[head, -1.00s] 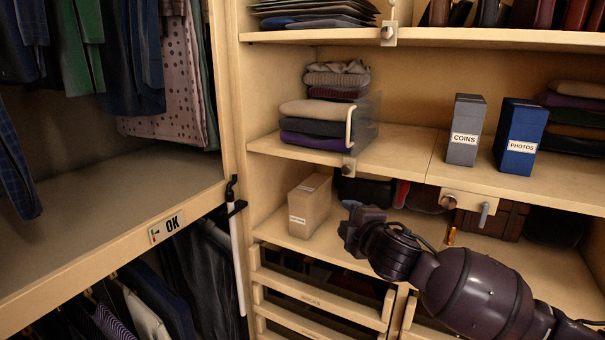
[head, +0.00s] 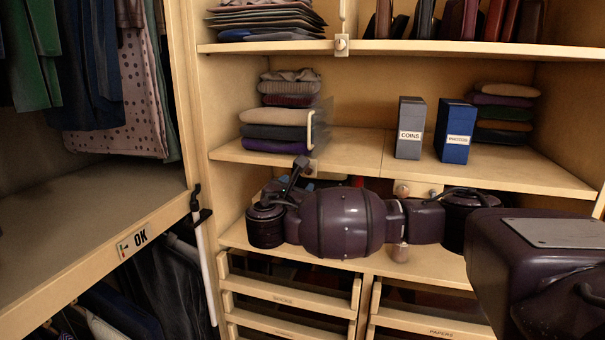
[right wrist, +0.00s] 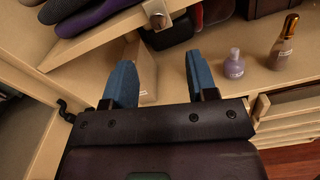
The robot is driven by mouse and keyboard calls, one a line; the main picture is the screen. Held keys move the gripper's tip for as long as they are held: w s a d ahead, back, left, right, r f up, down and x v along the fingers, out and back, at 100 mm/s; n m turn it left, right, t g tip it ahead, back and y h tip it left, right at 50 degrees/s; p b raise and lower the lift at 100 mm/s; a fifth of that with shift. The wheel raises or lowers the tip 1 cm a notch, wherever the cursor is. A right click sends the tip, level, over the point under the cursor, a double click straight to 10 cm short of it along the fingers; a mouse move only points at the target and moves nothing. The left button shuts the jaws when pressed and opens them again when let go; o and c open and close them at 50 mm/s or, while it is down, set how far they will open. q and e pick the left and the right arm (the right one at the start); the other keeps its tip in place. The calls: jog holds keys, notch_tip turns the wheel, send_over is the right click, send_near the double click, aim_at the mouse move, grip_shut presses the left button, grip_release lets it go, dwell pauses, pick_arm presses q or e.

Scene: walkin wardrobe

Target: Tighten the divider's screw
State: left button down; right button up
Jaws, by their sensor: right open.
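The divider (head: 311,128) is a clear panel with a pale front edge, upright at the right of the folded sweaters (head: 275,116) on the middle shelf. Its screw (right wrist: 157,14) is a round knob on a small plate at the shelf's front edge, at the top of the right wrist view. In the head view my right gripper (head: 296,172) is just below that shelf edge and covers the screw area. In the right wrist view my right gripper (right wrist: 158,70) is open, its blue fingers apart and short of the screw. My left gripper is not in view.
A tan box (right wrist: 147,80) stands on the lower shelf beyond the fingers. A purple bottle (right wrist: 234,64) and a darker bottle (right wrist: 285,42) stand to its right. Grey COINS (head: 410,128) and blue PHOTOS (head: 455,132) boxes stand on the middle shelf. Another knob (head: 341,44) is above.

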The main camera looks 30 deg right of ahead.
aim_at(308, 171)
jog(key=p+x, duration=0.2)
jog(key=x, duration=0.8)
jog(key=shift+w, duration=0.2)
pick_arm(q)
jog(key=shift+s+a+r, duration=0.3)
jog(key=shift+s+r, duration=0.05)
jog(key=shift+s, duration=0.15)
pick_arm(e)
jog(key=shift+a, duration=0.1)
jog(key=c, duration=0.9)
jog(key=shift+c, duration=0.2)
